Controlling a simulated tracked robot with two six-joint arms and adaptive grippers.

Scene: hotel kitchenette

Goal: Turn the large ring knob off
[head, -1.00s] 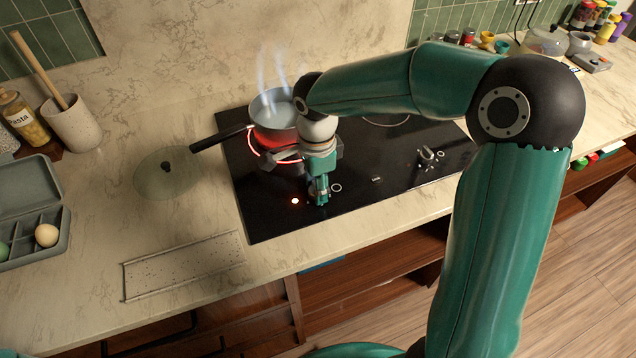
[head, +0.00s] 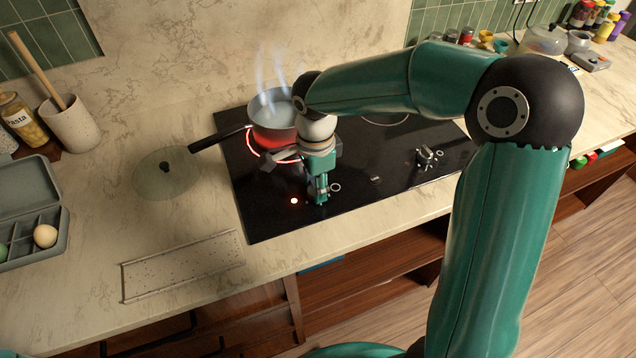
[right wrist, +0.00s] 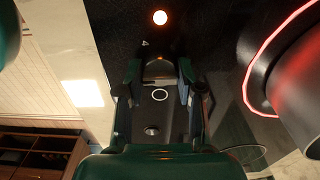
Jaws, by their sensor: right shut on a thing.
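The large ring knob (right wrist: 158,70) shows between my right fingers in the right wrist view; in the head view it is mostly hidden by the gripper. My right gripper (head: 319,192), also in the wrist view (right wrist: 160,82), is shut on this knob at the front of the black hob (head: 350,195). The cooking ring (head: 252,146) glows red under a steaming pan (head: 272,108). My left gripper is not in view.
The pan's black handle (head: 218,138) reaches left over a round glass lid (head: 166,172) on the counter. Another knob (head: 429,157) stands on the hob's right. An egg box (head: 38,245) and a utensil crock (head: 72,126) are at the left.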

